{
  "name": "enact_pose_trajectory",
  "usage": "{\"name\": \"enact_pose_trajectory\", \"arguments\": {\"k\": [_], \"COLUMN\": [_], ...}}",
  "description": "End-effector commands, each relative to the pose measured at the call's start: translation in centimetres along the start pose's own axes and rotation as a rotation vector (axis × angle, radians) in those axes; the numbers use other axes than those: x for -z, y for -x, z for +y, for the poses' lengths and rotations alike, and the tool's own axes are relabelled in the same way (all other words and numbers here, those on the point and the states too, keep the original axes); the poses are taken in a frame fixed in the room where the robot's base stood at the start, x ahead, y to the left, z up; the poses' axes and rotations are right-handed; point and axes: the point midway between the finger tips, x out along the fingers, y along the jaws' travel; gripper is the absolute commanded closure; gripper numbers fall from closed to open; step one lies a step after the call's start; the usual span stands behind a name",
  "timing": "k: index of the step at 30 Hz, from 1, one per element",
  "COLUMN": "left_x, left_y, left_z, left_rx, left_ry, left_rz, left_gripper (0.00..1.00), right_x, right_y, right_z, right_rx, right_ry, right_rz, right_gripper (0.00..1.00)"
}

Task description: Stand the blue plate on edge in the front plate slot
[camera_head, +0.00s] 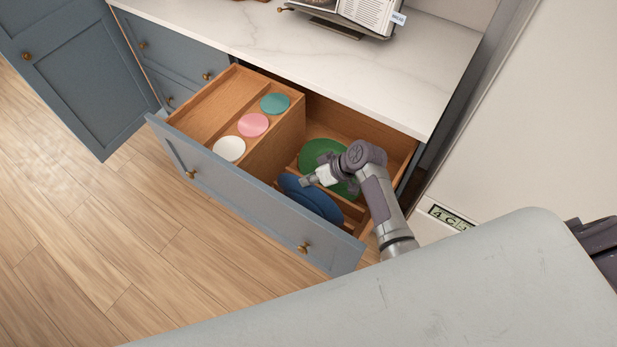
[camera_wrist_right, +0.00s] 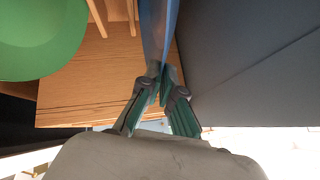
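The blue plate (camera_head: 318,203) is in the front right part of the open drawer, close behind the drawer front and steeply tilted. It shows almost edge-on in the right wrist view (camera_wrist_right: 158,28). My right gripper (camera_head: 307,181) is at its upper edge. In the right wrist view the fingers (camera_wrist_right: 161,77) close on the plate's edge from both sides. A green plate (camera_head: 318,152) is farther back in the same compartment, partly hidden by my right arm. Wooden slot rails (camera_head: 352,209) show beside the plates. The blue plate's lower edge is hidden. My left gripper is out of view.
The drawer's left side holds a wooden box (camera_head: 212,107) with teal (camera_head: 275,103), pink (camera_head: 253,125) and white (camera_head: 229,149) round pieces. The drawer front (camera_head: 240,191) bounds the near side. A marble counter (camera_head: 290,50) overhangs the back.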

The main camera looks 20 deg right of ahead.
Motion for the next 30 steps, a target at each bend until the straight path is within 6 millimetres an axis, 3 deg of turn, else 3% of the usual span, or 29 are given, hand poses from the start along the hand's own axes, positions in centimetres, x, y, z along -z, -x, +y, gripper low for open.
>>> {"name": "enact_pose_trajectory", "arguments": {"k": [10,17,26,30], "left_x": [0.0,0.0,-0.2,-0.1], "left_y": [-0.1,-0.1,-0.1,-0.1], "left_z": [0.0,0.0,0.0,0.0], "left_rx": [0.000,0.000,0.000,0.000], "left_ry": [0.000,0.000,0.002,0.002], "left_rz": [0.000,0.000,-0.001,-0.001], "left_gripper": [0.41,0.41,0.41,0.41], "right_x": [0.1,0.0,-0.2,-0.2], "right_y": [-0.1,-0.1,0.0,1.3], "right_z": [0.0,0.1,0.1,0.2], "right_rx": [0.000,0.000,-0.001,-0.002], "right_ry": [0.001,0.000,-0.001,0.000], "right_rz": [0.003,0.002,-0.002,0.000], "right_gripper": [1.00,0.65,0.65,0.65]}}
